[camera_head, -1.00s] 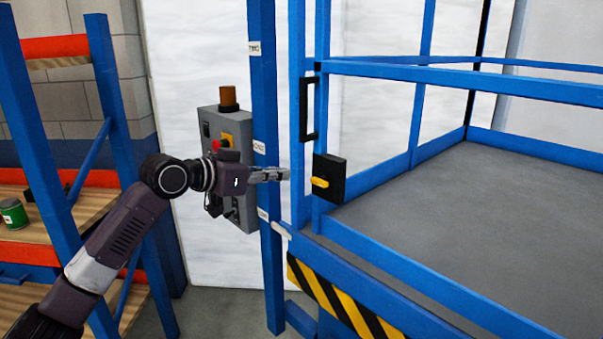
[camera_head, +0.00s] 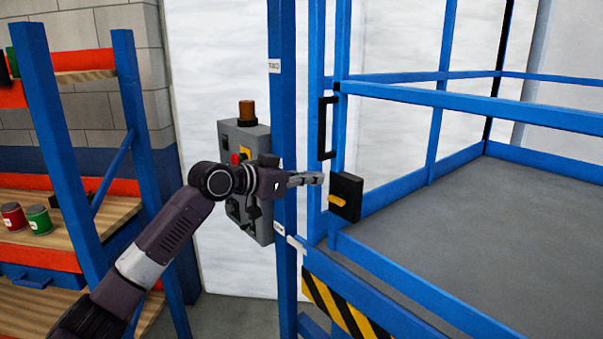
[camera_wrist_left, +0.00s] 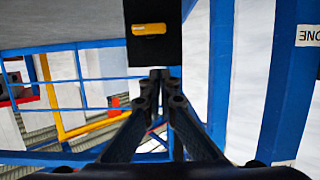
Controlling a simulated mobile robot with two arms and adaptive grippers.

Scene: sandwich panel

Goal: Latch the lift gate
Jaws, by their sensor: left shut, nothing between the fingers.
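The lift gate is a blue tubular frame with a black vertical handle (camera_head: 323,128) on its post. A black latch box (camera_head: 346,194) with a yellow lever (camera_head: 337,201) sits on the post below the handle. The box also shows at the top of the left wrist view, with its yellow lever (camera_wrist_left: 149,29) lying level. My left gripper (camera_head: 320,178) is shut and empty, just left of the latch box in the head view. In the left wrist view its fingertips (camera_wrist_left: 160,74) are together near the box's edge; I cannot tell whether they touch. My right gripper is not in view.
A grey control box (camera_head: 250,180) with a red button stands behind my left wrist. A blue post (camera_head: 283,90) rises close beside it. The grey lift platform (camera_head: 480,225) spreads right. A blue and orange shelf (camera_head: 60,130) with cans stands left.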

